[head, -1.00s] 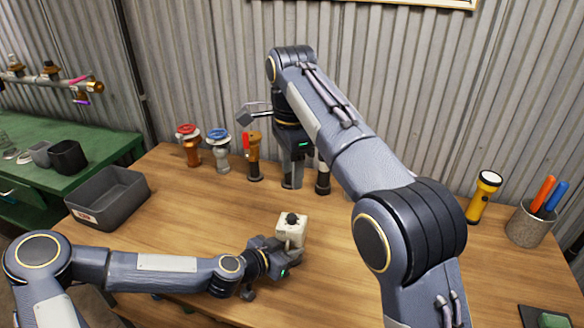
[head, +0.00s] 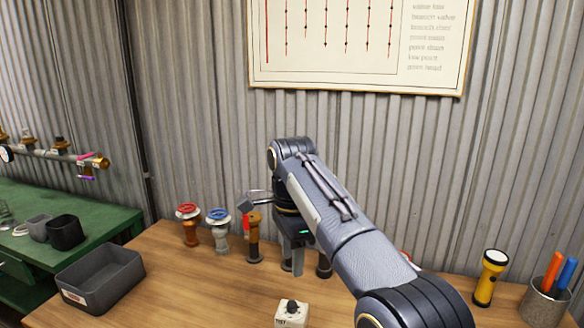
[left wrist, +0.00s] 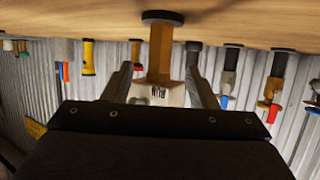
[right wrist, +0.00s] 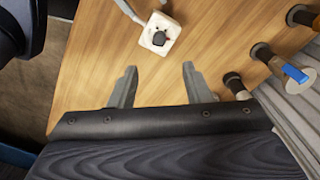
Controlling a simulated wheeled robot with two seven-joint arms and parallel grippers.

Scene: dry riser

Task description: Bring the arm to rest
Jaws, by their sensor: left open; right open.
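My right gripper (head: 293,262) is open and empty in the head view, in front of the valves at the back of the table. In the right wrist view its two fingers (right wrist: 158,87) stand wide apart. My left arm is out of the head view. In the left wrist view, which is upside down, my left gripper's fingers (left wrist: 160,85) are apart, with a white lettered block (left wrist: 165,97) between or beyond them; contact is unclear. The white block (head: 291,313) with a black knob shows at the head view's bottom edge. It also shows in the right wrist view (right wrist: 160,34).
Red-topped (head: 189,225) and blue-topped valves (head: 219,230) and a brown one (head: 254,240) stand at the back. A grey bin (head: 100,280) is at left. A yellow flashlight (head: 489,277) and a pen cup (head: 544,303) are at right. Table is clear between bin and block.

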